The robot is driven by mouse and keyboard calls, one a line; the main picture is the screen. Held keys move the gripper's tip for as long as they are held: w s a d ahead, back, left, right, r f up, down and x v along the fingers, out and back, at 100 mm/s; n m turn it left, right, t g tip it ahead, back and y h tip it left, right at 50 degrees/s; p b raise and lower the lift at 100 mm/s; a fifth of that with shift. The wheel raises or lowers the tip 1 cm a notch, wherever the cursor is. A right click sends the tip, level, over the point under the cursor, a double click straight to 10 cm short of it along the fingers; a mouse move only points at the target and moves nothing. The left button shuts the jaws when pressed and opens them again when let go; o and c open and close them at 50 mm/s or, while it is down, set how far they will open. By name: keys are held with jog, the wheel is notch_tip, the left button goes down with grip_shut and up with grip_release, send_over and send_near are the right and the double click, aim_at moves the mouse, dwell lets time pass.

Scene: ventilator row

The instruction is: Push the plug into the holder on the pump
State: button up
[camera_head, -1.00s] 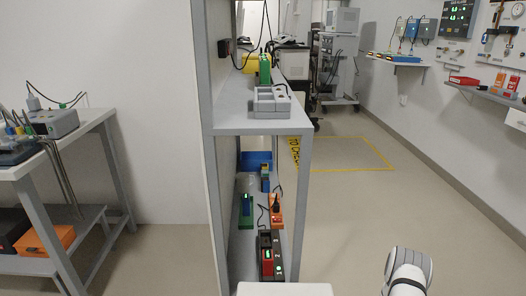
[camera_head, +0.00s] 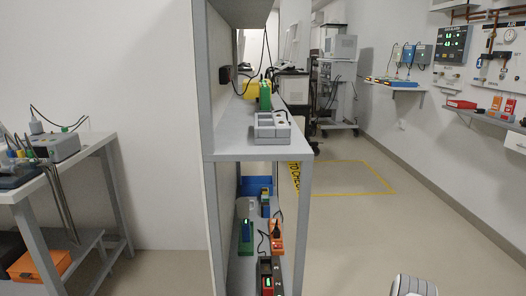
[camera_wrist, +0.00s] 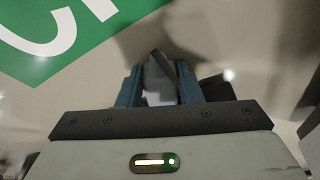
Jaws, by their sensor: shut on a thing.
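No pump holder can be made out in the wrist view. In the head view a grey device with recesses (camera_head: 271,127) stands on the upper shelf. I cannot tell which device is the pump.
The grey shelf unit (camera_head: 235,146) stands in the middle, with green, orange and black devices on its lower level. A bench (camera_head: 90,146) with a cabled grey box (camera_head: 55,146) is at left. Open floor (camera_head: 350,230) lies to the right. A green sign (camera_wrist: 75,35) fills the wrist view's upper left.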

grip_shut()
jog(key=shift+r, duration=0.15)
jog(key=shift+r+p, duration=1.1)
jog(key=shift+r, duration=0.3)
jog(key=shift+w, duration=0.1)
jog(key=shift+w+d+r+p, duration=0.1)
jog(key=shift+d+r+p, duration=0.05)
jog(key=shift+r+p, duration=0.3)
jog(key=d+r+n+g+p, duration=0.1)
jog(key=d+r+n+p, duration=0.1)
jog(key=d+r+p, duration=0.4)
jog(key=d+r+n+p, duration=0.2)
jog(key=r+p, duration=0.2)
jog(key=r, duration=0.3)
jog(key=shift+w+a+f+b, duration=0.1)
jog(key=shift+w+a+b, duration=0.05)
jog(key=shift+a+b, duration=0.7)
jog(key=shift+w+a+f+b, duration=0.15)
jog(key=shift+a+b, duration=0.45)
jog(key=shift+a, duration=0.45)
jog(key=shift+w+a+r+b, duration=0.1)
jog(key=shift+w+a+b, duration=0.05)
jog(key=shift+a+b, duration=0.7)
